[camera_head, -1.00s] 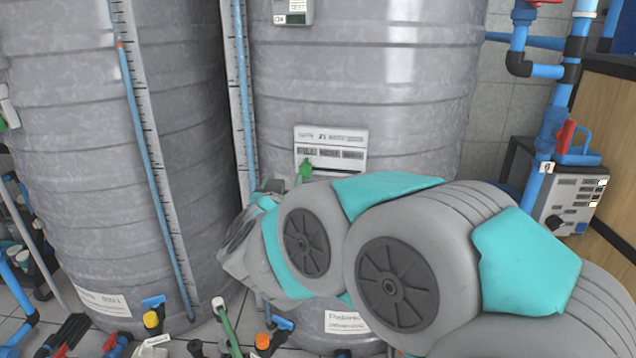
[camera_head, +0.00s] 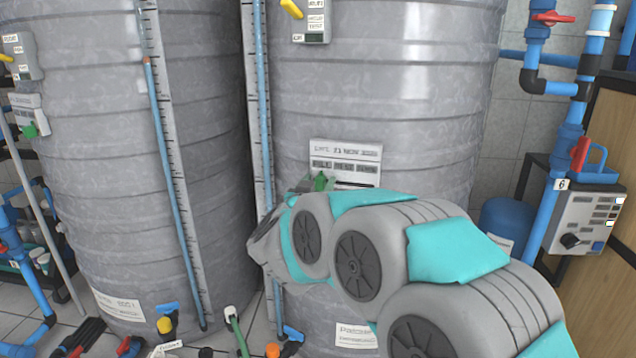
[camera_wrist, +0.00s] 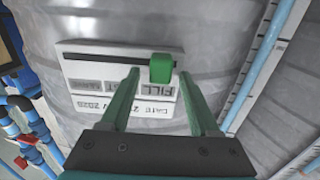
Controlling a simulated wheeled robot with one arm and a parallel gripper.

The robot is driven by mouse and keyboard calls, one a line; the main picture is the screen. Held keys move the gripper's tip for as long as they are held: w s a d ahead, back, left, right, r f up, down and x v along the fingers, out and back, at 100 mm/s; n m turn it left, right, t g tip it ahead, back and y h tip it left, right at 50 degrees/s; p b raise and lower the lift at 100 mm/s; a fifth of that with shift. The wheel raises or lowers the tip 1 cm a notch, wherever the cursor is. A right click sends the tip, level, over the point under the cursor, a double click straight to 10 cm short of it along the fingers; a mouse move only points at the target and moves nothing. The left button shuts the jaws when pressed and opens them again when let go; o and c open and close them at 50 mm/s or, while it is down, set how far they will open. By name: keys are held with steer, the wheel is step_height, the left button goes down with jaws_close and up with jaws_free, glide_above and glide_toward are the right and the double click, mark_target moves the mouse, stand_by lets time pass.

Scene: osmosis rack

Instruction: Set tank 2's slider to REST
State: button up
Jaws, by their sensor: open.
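A white slider panel (camera_head: 345,152) is on the front of the right grey tank (camera_head: 400,90). Its green slider knob (camera_head: 320,181) sits at the left end of the slot, by the FILL label, with REST in the middle. In the wrist view the panel (camera_wrist: 90,85) appears upside down, and the knob (camera_wrist: 160,68) is at the slot's right end. My gripper (camera_wrist: 160,82) is open, its two green fingers pointing at the panel. The knob shows between and slightly beyond the fingertips; contact is not visible.
The left grey tank (camera_head: 90,180) has its own slider panel with a green knob (camera_head: 30,131). A grey box with a yellow lever (camera_head: 291,8) is above the right panel. Blue pipes and a control box (camera_head: 585,222) stand at right.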

jaws_close()
stand_by(0.5)
stand_by(0.9)
